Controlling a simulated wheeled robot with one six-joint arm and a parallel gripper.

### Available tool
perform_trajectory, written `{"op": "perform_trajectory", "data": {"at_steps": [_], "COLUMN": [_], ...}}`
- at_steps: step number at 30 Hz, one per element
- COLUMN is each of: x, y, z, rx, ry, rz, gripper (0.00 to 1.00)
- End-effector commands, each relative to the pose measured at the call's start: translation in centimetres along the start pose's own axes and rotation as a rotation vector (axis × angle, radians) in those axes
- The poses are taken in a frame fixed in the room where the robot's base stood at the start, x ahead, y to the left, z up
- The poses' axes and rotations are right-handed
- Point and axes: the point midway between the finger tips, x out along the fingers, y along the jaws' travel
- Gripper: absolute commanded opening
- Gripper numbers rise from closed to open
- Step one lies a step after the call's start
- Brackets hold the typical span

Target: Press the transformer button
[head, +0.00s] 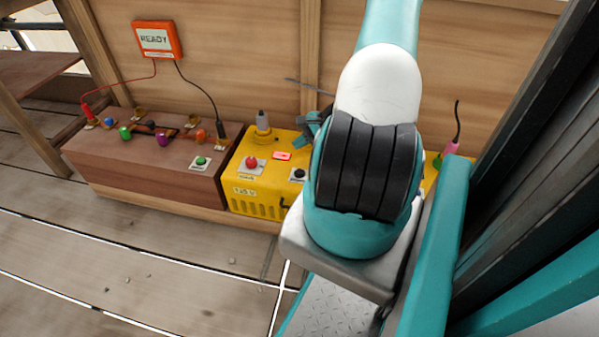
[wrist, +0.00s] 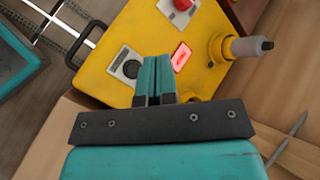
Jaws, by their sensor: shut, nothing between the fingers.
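The yellow transformer box (head: 252,188) stands against the wooden wall, partly hidden by my arm in the head view. On its top are a red button (head: 251,163), a glowing red indicator (head: 282,156) and a black round control (head: 298,175). The wrist view shows the black control (wrist: 126,65) left of my fingertips, the lit indicator (wrist: 181,56) just right of them, and the red button (wrist: 182,4) at the top edge. My gripper (wrist: 157,60) is shut and empty over the box top. I cannot tell whether it touches anything.
A grey-tipped yellow post (wrist: 250,47) rises from the box right of my fingers. A brown box (head: 140,170) with coloured knobs and a green button (head: 201,161) stands to the left. An orange READY sign (head: 157,40) hangs above with cables. Floor in front is mostly clear.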

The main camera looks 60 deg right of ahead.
Motion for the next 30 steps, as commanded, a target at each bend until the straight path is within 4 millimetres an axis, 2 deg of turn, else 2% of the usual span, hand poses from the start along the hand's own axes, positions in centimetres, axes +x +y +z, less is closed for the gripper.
{"op": "perform_trajectory", "data": {"at_steps": [19, 30], "x": [5.3, 6.0], "y": [3.8, 4.4], "z": [-3.8, -4.4], "rx": [-0.001, -0.002], "ry": [-0.001, 0.000], "rz": [0.001, 0.001], "gripper": [0.00, 0.00]}}
